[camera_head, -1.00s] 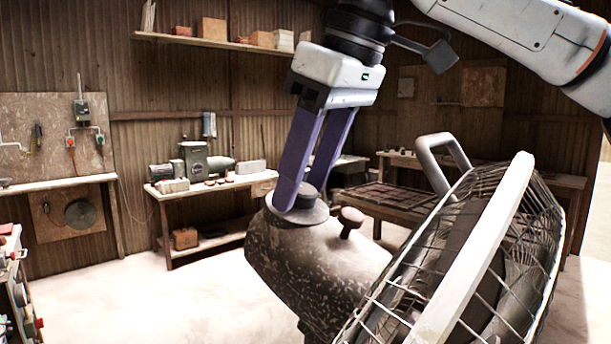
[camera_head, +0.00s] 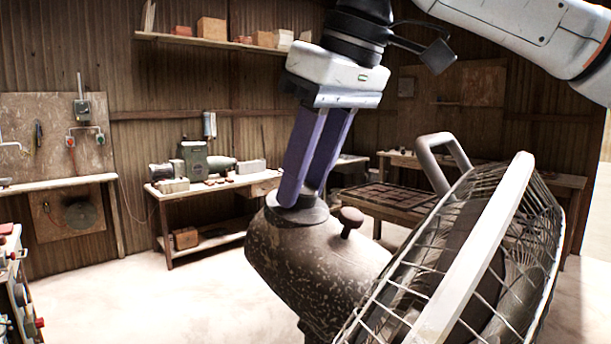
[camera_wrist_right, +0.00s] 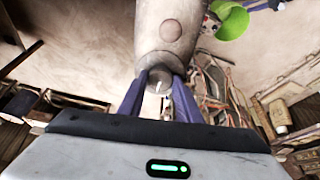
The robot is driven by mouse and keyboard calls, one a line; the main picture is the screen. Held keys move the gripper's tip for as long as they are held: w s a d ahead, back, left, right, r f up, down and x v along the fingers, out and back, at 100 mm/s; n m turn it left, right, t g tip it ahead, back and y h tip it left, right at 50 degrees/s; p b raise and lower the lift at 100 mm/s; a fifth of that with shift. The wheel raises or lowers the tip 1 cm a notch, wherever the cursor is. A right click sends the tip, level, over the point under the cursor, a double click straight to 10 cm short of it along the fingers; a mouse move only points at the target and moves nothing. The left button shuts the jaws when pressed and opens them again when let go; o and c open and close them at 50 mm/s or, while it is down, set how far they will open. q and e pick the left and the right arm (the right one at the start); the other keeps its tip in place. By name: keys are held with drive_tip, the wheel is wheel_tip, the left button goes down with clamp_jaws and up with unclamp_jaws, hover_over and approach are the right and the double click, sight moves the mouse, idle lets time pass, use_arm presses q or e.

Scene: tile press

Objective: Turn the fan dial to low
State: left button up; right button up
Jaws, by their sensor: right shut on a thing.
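The fan (camera_head: 330,250) has a mottled brown motor housing with a white-rimmed wire cage on the right. The fan dial (camera_head: 297,215) is a dark round piece on top of the housing. My right gripper (camera_head: 303,202) reaches down from above, its purple fingers shut on the dial. The fingers hide most of the dial's upper part in the head view. In the right wrist view, the dial's round end (camera_wrist_right: 159,82) shows between the two fingertips. I cannot read any setting marks. My left gripper is not in the head view.
A small mushroom-shaped knob (camera_head: 350,217) stands on the housing just right of the dial. A grey carrying handle (camera_head: 443,150) rises behind the cage. A workbench (camera_head: 215,187) with a machine stands farther back. Open floor (camera_head: 150,290) lies left of the fan.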

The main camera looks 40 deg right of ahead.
drive_tip(key=m, duration=0.4)
drive_tip(key=shift+m+h, duration=0.4)
drive_tip(key=shift+m, duration=1.2)
drive_tip(key=o, duration=1.1)
drive_tip(key=shift+a, duration=0.1)
drive_tip(key=v, duration=1)
drive_tip(key=shift+r, duration=0.1)
